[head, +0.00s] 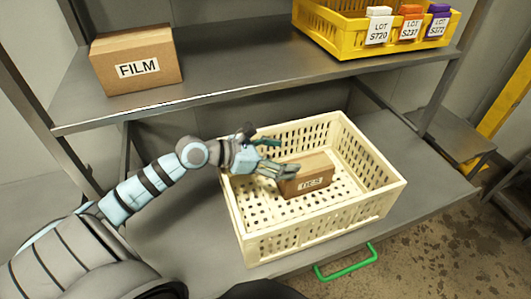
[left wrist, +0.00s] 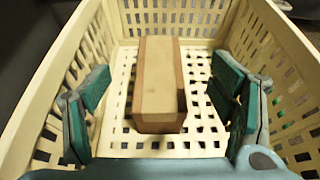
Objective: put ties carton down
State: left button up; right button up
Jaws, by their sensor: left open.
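The ties carton (head: 308,180) is a small brown box with a white label. My left gripper (head: 280,158) reaches in over the crate's left wall and is open. In the left wrist view the carton (left wrist: 158,85) lies on the crate floor between the spread green-padded fingers of the gripper (left wrist: 160,108), with a gap on both sides. The carton's far end is partly hidden by nothing but its own top. My right gripper is not in view.
The crate stands on a grey lower shelf (head: 180,225). A FILM carton (head: 135,60) and a yellow crate (head: 380,48) with several LOT-labelled boxes sit on the upper shelf (head: 240,78). A green handle (head: 346,268) sticks out at the front.

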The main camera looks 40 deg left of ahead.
pick_arm(q)
jog(key=p+v, duration=0.1)
jog(key=v, duration=0.4)
jog(key=shift+s+a+r+p, duration=0.1)
jog(key=shift+s+a+p, duration=0.1)
jog(key=shift+s+p, duration=0.1)
